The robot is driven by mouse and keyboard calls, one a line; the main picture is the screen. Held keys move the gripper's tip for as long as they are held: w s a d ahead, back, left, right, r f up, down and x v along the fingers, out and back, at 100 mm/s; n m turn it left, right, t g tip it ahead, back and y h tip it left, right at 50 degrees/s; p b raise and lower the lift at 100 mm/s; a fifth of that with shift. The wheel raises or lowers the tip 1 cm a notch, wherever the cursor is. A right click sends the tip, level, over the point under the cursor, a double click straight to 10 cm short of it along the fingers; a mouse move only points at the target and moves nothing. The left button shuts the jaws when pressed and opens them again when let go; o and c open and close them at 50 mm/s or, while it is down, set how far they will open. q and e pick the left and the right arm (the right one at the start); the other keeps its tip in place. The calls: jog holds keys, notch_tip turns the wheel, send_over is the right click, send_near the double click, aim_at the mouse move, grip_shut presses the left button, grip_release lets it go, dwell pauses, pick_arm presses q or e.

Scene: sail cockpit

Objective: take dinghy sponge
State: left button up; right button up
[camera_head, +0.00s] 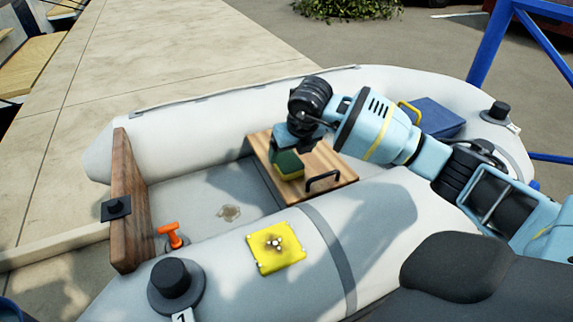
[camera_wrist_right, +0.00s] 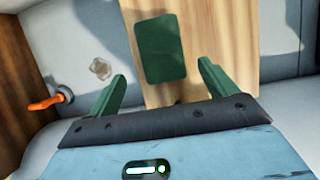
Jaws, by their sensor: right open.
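The dinghy sponge (camera_head: 290,170), green on top with a yellow side, lies on the wooden seat (camera_head: 325,160) of the grey inflatable dinghy. In the right wrist view the sponge (camera_wrist_right: 161,48) shows as a dark green rounded rectangle on the wood. My right gripper (camera_head: 290,147) is over the seat, just above the sponge, pointing down. In the right wrist view its two green fingers (camera_wrist_right: 161,70) are spread and empty, with the sponge beyond and between the tips. Whether they touch it cannot be told. My left gripper is not in view.
A black handle (camera_head: 323,181) stands on the seat's near edge. A yellow patch (camera_head: 275,247) lies on the near tube. An orange handle (camera_head: 170,236) is by the wooden transom (camera_head: 129,205). A blue item (camera_head: 437,118) is in the bow. The dinghy floor (camera_head: 205,190) is mostly clear.

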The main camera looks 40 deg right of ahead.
aim_at(289, 162)
jog(key=b+x, duration=0.1)
jog(key=x, duration=0.4)
jog(key=shift+d, duration=0.2)
jog(key=shift+w+f, duration=0.25)
jog(key=shift+f, duration=0.25)
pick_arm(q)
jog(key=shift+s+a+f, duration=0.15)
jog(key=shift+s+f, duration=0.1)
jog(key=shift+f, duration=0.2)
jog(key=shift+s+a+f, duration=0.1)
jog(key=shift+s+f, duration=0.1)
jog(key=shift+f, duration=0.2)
pick_arm(e)
jog(key=c, duration=1.1)
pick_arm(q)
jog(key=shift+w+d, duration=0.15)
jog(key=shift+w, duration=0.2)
pick_arm(e)
jog(key=shift+o, duration=0.2)
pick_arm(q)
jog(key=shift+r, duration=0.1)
pick_arm(e)
jog(key=shift+r, duration=0.1)
